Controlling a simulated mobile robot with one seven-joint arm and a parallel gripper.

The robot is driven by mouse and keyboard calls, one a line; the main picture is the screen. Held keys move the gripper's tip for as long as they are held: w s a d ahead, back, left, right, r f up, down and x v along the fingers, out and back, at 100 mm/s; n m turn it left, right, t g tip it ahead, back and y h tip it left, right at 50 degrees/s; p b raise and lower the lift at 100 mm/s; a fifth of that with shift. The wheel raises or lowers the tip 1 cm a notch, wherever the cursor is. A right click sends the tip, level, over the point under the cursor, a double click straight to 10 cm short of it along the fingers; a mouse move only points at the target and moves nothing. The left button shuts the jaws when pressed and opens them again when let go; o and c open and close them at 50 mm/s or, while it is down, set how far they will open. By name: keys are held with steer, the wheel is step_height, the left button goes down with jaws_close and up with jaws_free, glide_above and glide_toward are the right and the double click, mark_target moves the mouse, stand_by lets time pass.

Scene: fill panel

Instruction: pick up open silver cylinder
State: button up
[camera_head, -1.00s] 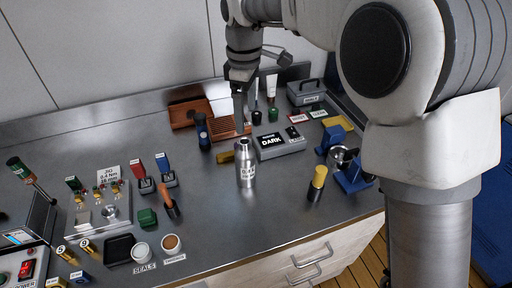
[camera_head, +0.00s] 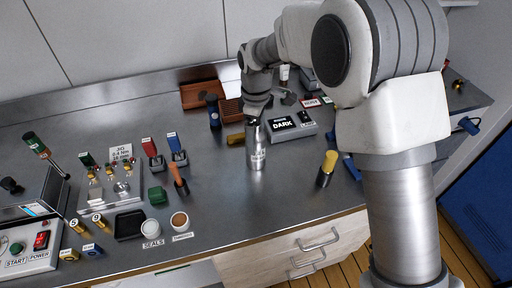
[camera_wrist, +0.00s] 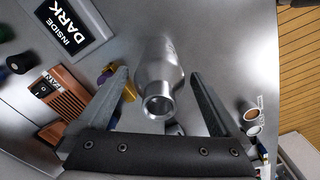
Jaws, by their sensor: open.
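The open silver cylinder (camera_head: 256,152) is a bottle-shaped metal can standing upright on the steel bench, with a label on its side. In the wrist view, its open mouth and shoulder (camera_wrist: 158,86) show between the fingers. My gripper (camera_head: 254,116) is just above the cylinder's top in the head view. In the wrist view my gripper (camera_wrist: 160,100) is open, one finger on each side of the cylinder, with visible gaps on both sides. Whether the fingertips reach below the neck is hard to tell.
A grey box marked DARK (camera_head: 291,126) stands close right of the cylinder. A brass piece (camera_head: 236,139) lies just left. A yellow-topped black tool (camera_head: 327,168) stands to the right. The bench front before the cylinder is clear. A red-brown fan unit (camera_wrist: 66,100) shows in the wrist view.

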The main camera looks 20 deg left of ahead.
steer(key=shift+f, duration=1.9)
steer(key=shift+r, duration=0.1)
jaws_close()
